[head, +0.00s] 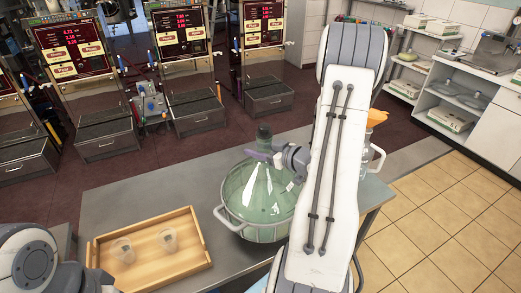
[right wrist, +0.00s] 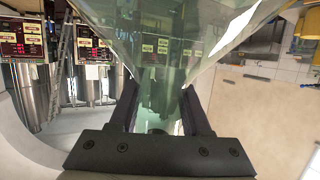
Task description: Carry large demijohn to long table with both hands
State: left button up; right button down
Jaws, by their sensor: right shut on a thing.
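The large demijohn (head: 258,190) is a green glass vessel with a dark stopper (head: 264,131), in a pale wire carrier with side handles (head: 229,220). It is upright at the grey table; I cannot tell whether its base touches the top. My right gripper (head: 279,157) is shut on the demijohn at its neck, just below the stopper. In the right wrist view, the green glass (right wrist: 160,45) fills the space between the two dark fingers. My left arm shows at the lower left of the head view, but its fingers are out of sight.
A wooden tray (head: 188,268) with two clear cups stands left of the demijohn on the grey table (head: 120,205). A container with an orange top (head: 376,117) is partly hidden behind my right arm. Refill pumps (head: 180,45) line the back. Tiled floor (head: 440,220) is clear at right.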

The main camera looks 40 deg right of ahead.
jog(key=w, duration=0.1)
jog(key=w+d+f+p, duration=0.1)
jog(key=w, duration=0.1)
jog(key=w+f, duration=0.1)
jog(key=shift+w+d, duration=0.3)
jog(key=shift+d, duration=0.05)
jog(key=shift+f+p, duration=0.9)
jog(key=shift+f, duration=1.25)
jog(key=c, duration=0.8)
grip_release()
jog(key=shift+s+f, duration=0.15)
jog(key=shift+f, duration=0.25)
jog(key=o, duration=0.4)
jog(key=shift+a+r, duration=0.1)
jog(key=shift+o, duration=0.2)
jog(key=shift+r, duration=0.1)
